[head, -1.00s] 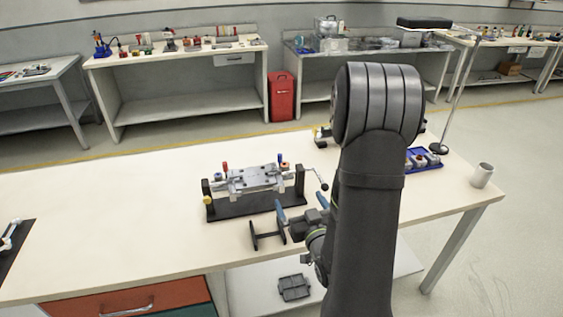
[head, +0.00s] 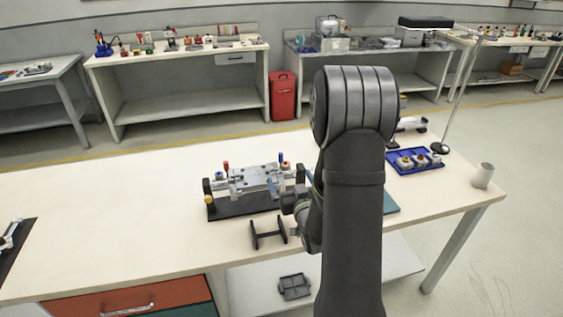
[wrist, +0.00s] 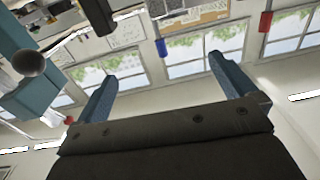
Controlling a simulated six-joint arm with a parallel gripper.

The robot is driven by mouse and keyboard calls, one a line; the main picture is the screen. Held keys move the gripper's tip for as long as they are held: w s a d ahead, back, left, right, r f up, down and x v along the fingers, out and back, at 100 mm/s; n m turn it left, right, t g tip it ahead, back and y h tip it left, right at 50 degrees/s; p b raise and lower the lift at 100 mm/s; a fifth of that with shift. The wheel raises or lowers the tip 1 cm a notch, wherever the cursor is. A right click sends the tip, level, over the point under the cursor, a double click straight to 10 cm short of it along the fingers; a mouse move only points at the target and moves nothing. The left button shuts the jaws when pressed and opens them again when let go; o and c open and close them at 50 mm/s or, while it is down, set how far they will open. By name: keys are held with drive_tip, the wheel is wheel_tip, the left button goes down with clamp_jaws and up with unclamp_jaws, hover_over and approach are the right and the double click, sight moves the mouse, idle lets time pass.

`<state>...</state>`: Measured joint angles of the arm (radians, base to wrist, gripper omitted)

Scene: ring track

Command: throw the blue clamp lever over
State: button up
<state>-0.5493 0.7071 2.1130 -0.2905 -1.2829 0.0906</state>
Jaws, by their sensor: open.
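The clamp fixture (head: 252,180) stands on a dark base on the bench. The blue clamp lever (head: 281,158) stands up at its back right, and a red lever (head: 226,168) stands at its left. My gripper (head: 279,189) is at the fixture's front right, partly hidden by my arm. In the wrist view my gripper (wrist: 162,68) is open and empty. There the blue clamp lever (wrist: 160,47) shows between the two fingers in the picture, beyond their tips, with no visible contact. The red lever (wrist: 265,21) shows farther right.
A black stand (head: 268,234) is in front of the fixture. In the wrist view a dark round knob (wrist: 28,62) is close at left.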

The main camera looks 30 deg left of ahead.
idle(0.4)
drive_tip(key=v, duration=1)
drive_tip(key=shift+d, duration=0.1)
idle(0.8)
